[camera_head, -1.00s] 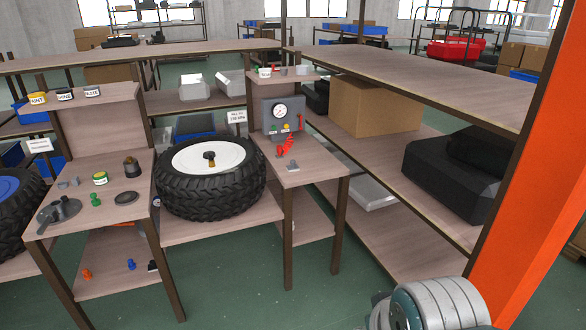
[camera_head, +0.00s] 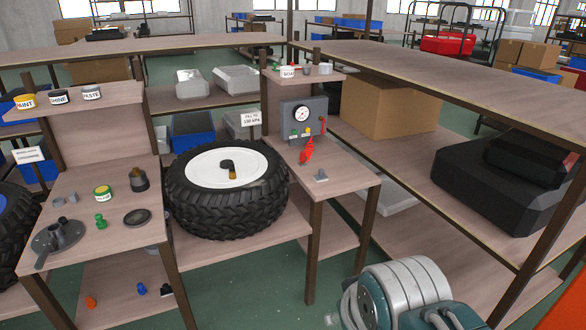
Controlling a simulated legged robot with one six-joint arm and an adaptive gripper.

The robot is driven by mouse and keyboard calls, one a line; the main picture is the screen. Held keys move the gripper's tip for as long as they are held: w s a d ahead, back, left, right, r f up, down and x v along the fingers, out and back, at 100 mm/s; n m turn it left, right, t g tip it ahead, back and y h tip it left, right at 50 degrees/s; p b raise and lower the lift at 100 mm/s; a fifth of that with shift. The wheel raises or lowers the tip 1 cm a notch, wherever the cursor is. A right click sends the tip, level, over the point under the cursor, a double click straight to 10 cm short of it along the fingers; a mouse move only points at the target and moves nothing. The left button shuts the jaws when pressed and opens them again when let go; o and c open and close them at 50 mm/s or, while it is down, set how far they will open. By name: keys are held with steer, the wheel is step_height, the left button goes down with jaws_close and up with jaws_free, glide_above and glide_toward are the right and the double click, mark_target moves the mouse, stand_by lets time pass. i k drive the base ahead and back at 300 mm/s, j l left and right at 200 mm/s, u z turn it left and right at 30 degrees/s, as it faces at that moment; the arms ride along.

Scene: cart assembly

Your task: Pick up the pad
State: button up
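A dark flat round disc (camera_head: 137,217), which may be the pad, lies on the left work table (camera_head: 75,185); I cannot tell for sure. A tin with a green and yellow lid (camera_head: 102,193), a dark brown-topped cup (camera_head: 138,179) and a small green piece (camera_head: 100,221) are close to it. A grey round part with a handle (camera_head: 56,236) lies at the table's front left. My gripper is not in view. Only a grey and teal part of my arm shows at the bottom right, well away from the disc.
A large tyre with a white hub (camera_head: 228,187) lies on the middle shelf, right of the table. A gauge panel (camera_head: 304,120) stands on the right table. Labelled tins (camera_head: 58,97) stand on the upper shelf. Green floor (camera_head: 245,280) is open in front.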

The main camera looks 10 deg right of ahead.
mark_target(321, 177)
steer(key=i+u, duration=0.1)
steer(key=i, duration=0.55)
steer(key=i+l+u, duration=0.1)
steer(key=i, duration=0.6)
steer(key=i+l, duration=0.15)
steer(key=l, duration=0.2)
steer(key=i+l, duration=0.15)
steer(key=l, duration=0.2)
steer(key=i+l+u, duration=0.1)
steer(key=l, duration=0.25)
steer(key=i+l, duration=0.2)
steer(key=l, duration=0.15)
steer(key=l+u, duration=0.1)
steer(key=l, duration=0.3)
